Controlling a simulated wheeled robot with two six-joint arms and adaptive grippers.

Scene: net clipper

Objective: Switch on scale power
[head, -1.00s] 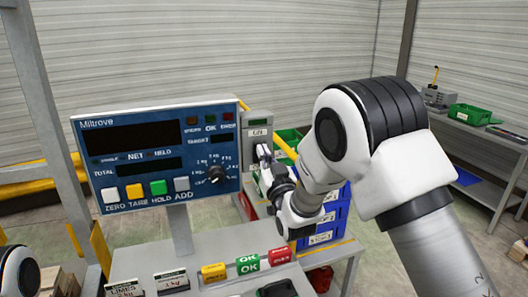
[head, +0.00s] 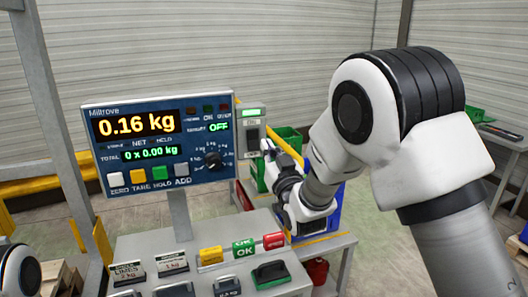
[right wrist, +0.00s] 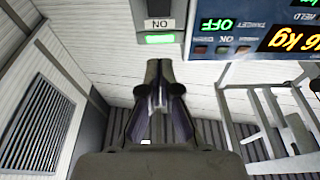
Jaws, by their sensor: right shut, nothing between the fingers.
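The scale's blue display panel (head: 195,185) stands on a post, its screens lit with 0.16 kg, 0 x 0.00 kg and OFF. The grey power switch box (head: 251,142) is at the panel's right edge, with a lit green lamp (head: 253,112) on it. My right gripper (head: 267,150) is shut and empty, just right of the box. In the right wrist view the closed fingers (right wrist: 158,95) point at the box (right wrist: 160,20), whose ON label and green lamp (right wrist: 160,38) show upside down. The switch lever itself is mostly hidden. My left gripper is not in view.
Yellow, green and red blocks (head: 244,249) stand on the grey bench (head: 140,246) below the panel, with label cards (head: 172,264) and dark weights in front. Green and blue bins (head: 286,145) are behind my right arm. A side table (head: 508,138) is at the right.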

